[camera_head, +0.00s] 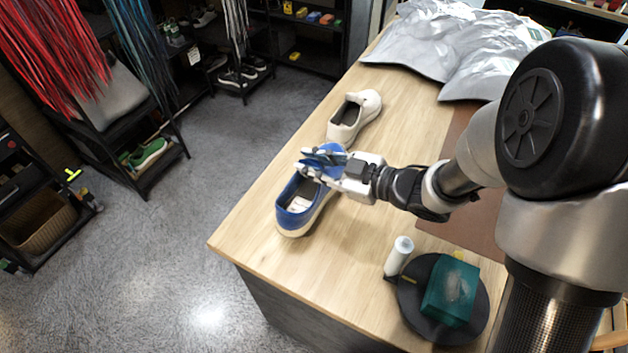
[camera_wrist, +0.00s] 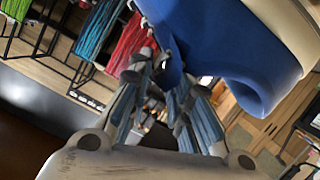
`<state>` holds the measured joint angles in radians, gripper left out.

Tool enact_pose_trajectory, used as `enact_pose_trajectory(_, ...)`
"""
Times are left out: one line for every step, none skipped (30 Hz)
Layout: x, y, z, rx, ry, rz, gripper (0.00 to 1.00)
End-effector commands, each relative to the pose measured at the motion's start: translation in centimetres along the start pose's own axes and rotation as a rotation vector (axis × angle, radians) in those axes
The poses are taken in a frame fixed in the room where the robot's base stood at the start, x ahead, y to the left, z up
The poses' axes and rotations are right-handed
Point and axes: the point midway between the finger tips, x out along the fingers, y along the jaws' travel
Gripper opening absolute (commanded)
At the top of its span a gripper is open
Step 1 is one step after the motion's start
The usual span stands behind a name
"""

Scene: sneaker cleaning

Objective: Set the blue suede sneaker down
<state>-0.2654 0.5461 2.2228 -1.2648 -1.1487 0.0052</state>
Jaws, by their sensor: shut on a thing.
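The blue suede sneaker (camera_head: 297,203) has a white sole and points away from the front edge of the table, its heel end nearest that edge. My gripper (camera_head: 309,163) is shut on its upper near the tongue, reaching in from the right. In the wrist view the blue sneaker (camera_wrist: 235,45) fills the upper right, with the gripper fingers (camera_wrist: 160,75) meeting at its edge. The sneaker is at or just above the wooden table (camera_head: 262,215); I cannot tell whether its sole touches.
A white sneaker (camera_head: 353,117) stands just beyond the blue one. A white bottle (camera_head: 399,256) and a round black stand (camera_head: 412,303) with a green box (camera_head: 451,291) are at the near right. Crumpled grey sheeting (camera_head: 455,45) covers the far end. Bare wood lies between the blue sneaker and the bottle.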

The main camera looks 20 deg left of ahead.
Motion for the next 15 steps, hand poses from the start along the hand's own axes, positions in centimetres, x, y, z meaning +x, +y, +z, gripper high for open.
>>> enact_pose_trajectory(0.1, 0.0, 0.2, -0.001, 0.002, 0.001, 0.00)
enact_pose_trajectory(0.1, -0.1, 0.4, -0.001, 0.002, 0.001, 0.00)
enact_pose_trajectory(0.3, -0.3, 0.8, -0.001, 0.002, 0.000, 0.00)
enact_pose_trajectory(0.4, -0.4, 1.1, 0.000, 0.001, 0.000, 0.00)
enact_pose_trajectory(0.5, -0.6, 1.6, 0.001, 0.001, 0.000, 0.00)
enact_pose_trajectory(0.7, -0.8, 2.2, 0.002, 0.001, 0.000, 0.00)
enact_pose_trajectory(0.8, -1.0, 2.6, 0.001, 0.002, 0.000, 0.00)
enact_pose_trajectory(1.0, -1.2, 3.1, 0.002, 0.002, 0.000, 0.00)
enact_pose_trajectory(1.1, -1.3, 3.5, 0.002, 0.002, 0.001, 0.00)
enact_pose_trajectory(1.2, -1.4, 3.8, 0.001, 0.002, 0.001, 0.00)
enact_pose_trajectory(1.2, -1.4, 3.9, 0.000, 0.002, 0.001, 0.00)
enact_pose_trajectory(1.2, -1.4, 3.9, -0.001, 0.003, 0.001, 0.00)
enact_pose_trajectory(1.2, -1.4, 3.8, -0.002, 0.003, 0.002, 0.00)
enact_pose_trajectory(1.2, -1.4, 3.8, -0.002, 0.003, 0.002, 0.00)
enact_pose_trajectory(1.2, -1.4, 3.7, -0.002, 0.003, 0.002, 0.00)
